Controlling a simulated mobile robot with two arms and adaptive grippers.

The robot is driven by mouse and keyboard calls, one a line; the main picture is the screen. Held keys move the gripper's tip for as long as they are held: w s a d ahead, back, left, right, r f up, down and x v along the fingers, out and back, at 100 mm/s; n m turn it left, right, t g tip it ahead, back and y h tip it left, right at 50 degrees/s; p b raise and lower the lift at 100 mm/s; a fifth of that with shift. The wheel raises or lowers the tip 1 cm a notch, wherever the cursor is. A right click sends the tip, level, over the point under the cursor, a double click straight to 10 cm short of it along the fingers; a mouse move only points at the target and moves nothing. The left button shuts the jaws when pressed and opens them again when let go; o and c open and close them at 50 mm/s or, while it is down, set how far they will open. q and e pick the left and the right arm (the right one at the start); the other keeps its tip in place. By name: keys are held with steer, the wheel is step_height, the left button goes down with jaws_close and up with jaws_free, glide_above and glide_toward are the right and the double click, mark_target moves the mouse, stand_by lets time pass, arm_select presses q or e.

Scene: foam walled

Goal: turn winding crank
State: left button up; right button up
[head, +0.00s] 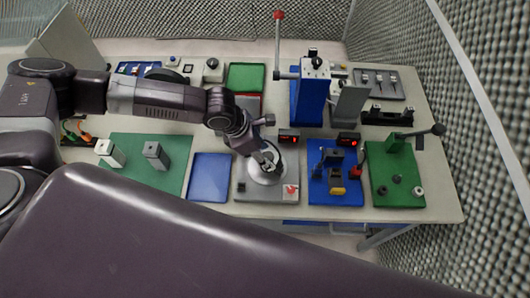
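My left arm reaches in from the left, and its gripper (270,166) points down at a round silver part (262,176) on a grey base (252,196). The gripper covers part of this round part, and I cannot tell whether it touches it or whether its fingers are open. A crank-like arm with a dark knob (438,129) sticks out to the right from a green post (396,143) on a green plate (380,189) at the right of the table. The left gripper is well away from it. My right gripper is not in view.
A tall blue press (311,98) with a red-knobbed lever (279,15) stands behind the gripper. A blue plate with small parts (347,198) lies between the grey base and green plate. A flat blue panel (210,177) lies left. Foam walls (478,208) surround the table.

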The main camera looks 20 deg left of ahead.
arm_select(q)
steer(key=v, duration=1.2)
steer(key=shift+w, duration=0.1)
